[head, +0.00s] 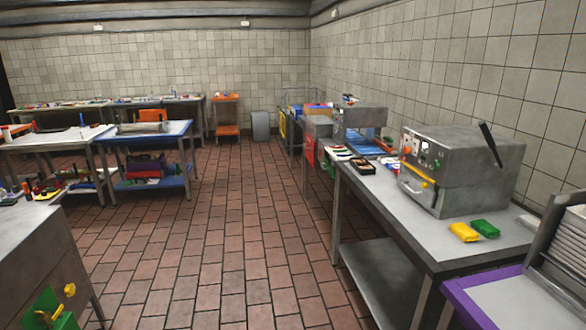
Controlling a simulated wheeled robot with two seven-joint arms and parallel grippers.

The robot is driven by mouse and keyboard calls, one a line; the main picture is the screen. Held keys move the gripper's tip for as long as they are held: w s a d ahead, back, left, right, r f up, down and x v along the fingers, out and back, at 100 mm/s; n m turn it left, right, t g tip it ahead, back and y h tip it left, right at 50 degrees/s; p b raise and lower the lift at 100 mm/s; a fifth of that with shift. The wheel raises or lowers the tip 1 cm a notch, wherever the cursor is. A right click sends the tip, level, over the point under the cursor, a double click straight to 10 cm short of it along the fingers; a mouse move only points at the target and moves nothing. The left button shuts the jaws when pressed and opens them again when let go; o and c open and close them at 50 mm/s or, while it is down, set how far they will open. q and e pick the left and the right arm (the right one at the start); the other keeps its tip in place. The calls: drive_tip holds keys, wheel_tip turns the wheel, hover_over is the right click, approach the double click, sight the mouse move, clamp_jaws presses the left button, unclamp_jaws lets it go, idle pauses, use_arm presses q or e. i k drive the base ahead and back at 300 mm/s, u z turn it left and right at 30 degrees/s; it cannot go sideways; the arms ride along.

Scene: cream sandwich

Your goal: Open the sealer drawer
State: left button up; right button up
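A grey metal machine (460,165), which looks like the sealer, stands on the right-hand metal table. Its front has a control panel with small dials, and a lower panel (418,186) with a curved handle that looks like the drawer; it appears closed. A dark lever (491,144) sticks up from its top. A second, smaller grey machine (361,118) with a blue part stands further back along the same row; I cannot tell whether it is also a sealer. Neither of my grippers is in view.
The right table (400,226) carries a yellow block (464,232), a green block (486,228) and a dark tray (363,167). A purple-edged surface (510,300) is at lower right. A grey cabinet (40,250) stands at left. The tiled floor (230,240) between is clear.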

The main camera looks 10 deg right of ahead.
sight(427, 196)
drive_tip(key=u, duration=0.05)
drive_tip(key=i, duration=1.8)
drive_tip(key=z, duration=0.8)
drive_tip(key=i, duration=2)
drive_tip(key=z, duration=1.15)
drive_tip(key=i, duration=0.35)
drive_tip(key=z, duration=0.15)
